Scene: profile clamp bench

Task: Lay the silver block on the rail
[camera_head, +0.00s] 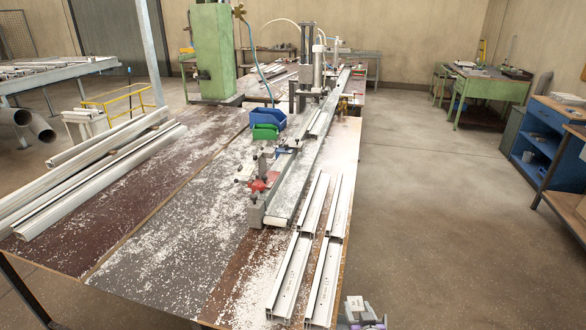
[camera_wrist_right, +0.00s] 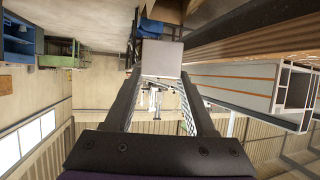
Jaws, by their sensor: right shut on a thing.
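The silver block (camera_wrist_right: 161,60) is a pale, flat-faced block between the fingertips of my right gripper (camera_wrist_right: 163,76) in the right wrist view. The gripper is shut on it. In the head view my right gripper (camera_head: 362,316) shows only in part at the bottom edge, with the silver block (camera_head: 354,303) at its tip. It is beside the near right corner of the bench, to the right of the white profiles. The rail (camera_head: 312,165) is a long grey metal bar running away along the bench, apart from the block. My left gripper is not in view.
White profiles (camera_head: 326,270) lie at the bench's near right, between my right gripper and the rail. A clamp with a red part (camera_head: 258,186) sits at the rail's near end. Green and blue bins (camera_head: 265,132) stand left of the rail.

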